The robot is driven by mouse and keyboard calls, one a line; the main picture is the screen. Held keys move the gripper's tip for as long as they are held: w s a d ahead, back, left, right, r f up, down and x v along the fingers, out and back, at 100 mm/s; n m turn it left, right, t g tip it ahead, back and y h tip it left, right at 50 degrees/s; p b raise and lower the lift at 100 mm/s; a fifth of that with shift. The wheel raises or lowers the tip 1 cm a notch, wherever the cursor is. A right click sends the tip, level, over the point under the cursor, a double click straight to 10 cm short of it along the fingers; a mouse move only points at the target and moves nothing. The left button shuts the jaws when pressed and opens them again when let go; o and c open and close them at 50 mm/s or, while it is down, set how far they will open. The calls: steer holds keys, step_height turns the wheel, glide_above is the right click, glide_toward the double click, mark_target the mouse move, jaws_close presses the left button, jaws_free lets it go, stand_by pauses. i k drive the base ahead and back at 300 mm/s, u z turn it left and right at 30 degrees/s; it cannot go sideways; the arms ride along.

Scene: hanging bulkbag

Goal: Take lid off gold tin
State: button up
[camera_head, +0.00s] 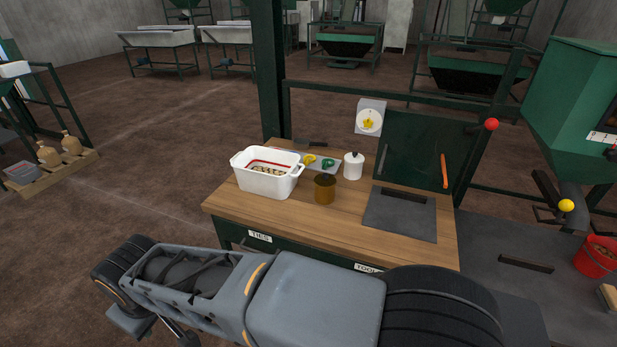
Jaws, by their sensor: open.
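The gold tin (325,190) is a small brownish-gold cylinder standing upright on the wooden bench top. Its top looks darker than its side; at this size I cannot make out the lid's edge, and the lid seems to be in place. My arm lies across the foreground, in front of the bench. Its fingertips do not show, so I cannot see what is between them. Nothing of my arm touches the tin in this view.
A white tub (266,184) stands left of the tin on the bench (300,223). A white lidded jar (353,168) is close behind right. A dark grey plate (402,214) lies to the right. A green panel (420,150) and frame posts rise behind. Bare wood lies in front.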

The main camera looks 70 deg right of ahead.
mark_target(325, 180)
steer(key=i, duration=1.25)
steer(key=z, duration=3.25)
steer(key=i, duration=0.5)
steer(key=u, duration=0.05)
